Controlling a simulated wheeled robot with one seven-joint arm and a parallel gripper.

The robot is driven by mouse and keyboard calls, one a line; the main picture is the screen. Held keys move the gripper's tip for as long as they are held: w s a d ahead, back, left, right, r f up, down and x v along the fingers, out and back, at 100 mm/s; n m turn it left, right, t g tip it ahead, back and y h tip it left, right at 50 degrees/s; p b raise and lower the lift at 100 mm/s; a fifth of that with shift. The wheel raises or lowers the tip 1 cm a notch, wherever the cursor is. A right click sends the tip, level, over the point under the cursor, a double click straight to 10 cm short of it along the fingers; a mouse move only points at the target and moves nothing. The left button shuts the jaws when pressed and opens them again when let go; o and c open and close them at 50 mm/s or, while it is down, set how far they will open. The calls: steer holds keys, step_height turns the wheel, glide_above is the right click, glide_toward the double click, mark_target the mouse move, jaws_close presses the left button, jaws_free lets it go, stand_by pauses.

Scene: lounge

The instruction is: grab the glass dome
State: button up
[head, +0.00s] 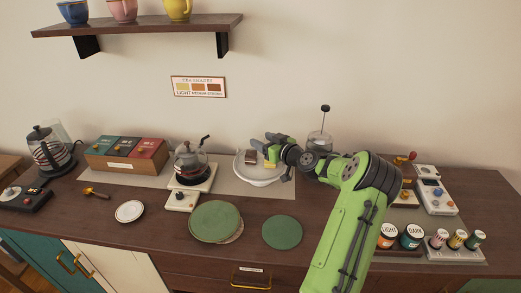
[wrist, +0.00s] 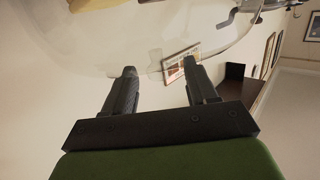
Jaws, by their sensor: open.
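The glass dome (wrist: 115,42) is a clear curved shell across the top of the wrist view. In the head view its outline is too faint to trace with certainty, around the white cake stand (head: 262,183) that bears a dark and a yellow piece of cake. My gripper (head: 264,141) is at the stand's upper right in the head view, partly in front of it. In the wrist view my gripper (wrist: 160,66) is open, its two dark fingers apart and reaching to the dome's lower outline. Nothing is clearly held, and I cannot tell whether the fingers touch the glass.
A glass coffee pot (head: 190,162) on a white base stands left of the stand. Green plates (head: 214,222) lie in front. A clear container (head: 319,141) stands behind my arm. Jars (head: 411,237) stand at the right. A shelf (head: 140,25) with cups hangs above.

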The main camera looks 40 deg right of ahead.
steer(key=shift+w+d+f, duration=0.15)
steer(key=shift+w+f, duration=0.05)
steer(key=shift+w, duration=0.85)
steer(key=shift+s+r, duration=0.1)
steer(key=shift+s, duration=0.05)
jaws_close()
